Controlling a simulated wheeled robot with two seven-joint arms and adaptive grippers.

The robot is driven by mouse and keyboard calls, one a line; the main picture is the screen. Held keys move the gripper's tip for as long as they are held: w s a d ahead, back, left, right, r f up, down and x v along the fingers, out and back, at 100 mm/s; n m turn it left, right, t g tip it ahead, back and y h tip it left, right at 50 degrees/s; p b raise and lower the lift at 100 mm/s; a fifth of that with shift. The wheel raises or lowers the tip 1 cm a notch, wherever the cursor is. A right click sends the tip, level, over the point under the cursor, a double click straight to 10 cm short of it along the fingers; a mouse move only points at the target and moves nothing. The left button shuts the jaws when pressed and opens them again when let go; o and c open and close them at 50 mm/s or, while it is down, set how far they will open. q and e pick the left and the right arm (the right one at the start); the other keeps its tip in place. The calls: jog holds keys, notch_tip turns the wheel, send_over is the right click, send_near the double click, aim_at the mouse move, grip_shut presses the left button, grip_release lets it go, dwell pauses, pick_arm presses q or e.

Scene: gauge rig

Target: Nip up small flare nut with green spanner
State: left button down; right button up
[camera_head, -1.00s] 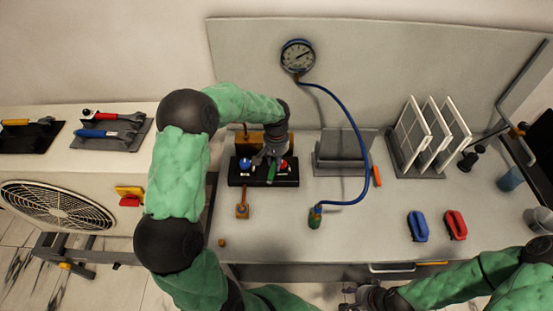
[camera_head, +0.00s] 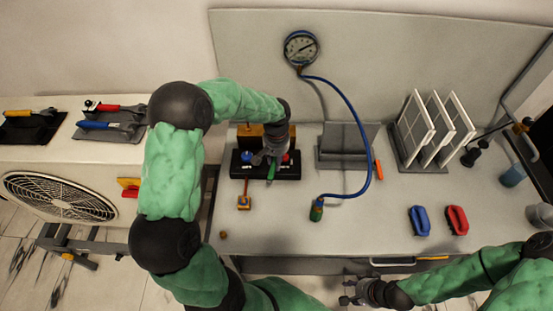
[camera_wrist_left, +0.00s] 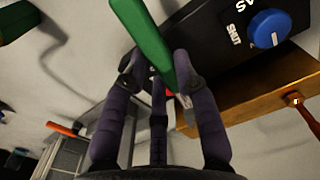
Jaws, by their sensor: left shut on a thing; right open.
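The green spanner (camera_wrist_left: 146,32) is in my left gripper (camera_wrist_left: 163,78), which is shut on its green handle. Its metal end (camera_wrist_left: 184,100) shows just past the fingers. In the head view, my left gripper (camera_head: 268,156) is over the black block (camera_head: 263,176), and the green spanner (camera_head: 271,172) shows below it. The black block carries a blue knob (camera_head: 247,156) and a red knob (camera_head: 287,158). I cannot make out the small flare nut for certain. My right gripper (camera_head: 362,291) is open and empty at the bench's front edge.
A blue hose (camera_head: 366,145) runs from the gauge (camera_head: 300,48) to a green-and-brass end (camera_head: 317,211) on the bench. A white-panel rack (camera_head: 421,130) and blue and red brushes (camera_head: 419,220) are to the right.

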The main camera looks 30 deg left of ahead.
pick_arm(q)
jog(key=shift+r, duration=0.15)
jog(key=shift+r+p, duration=1.5)
jog(key=shift+r, duration=0.65)
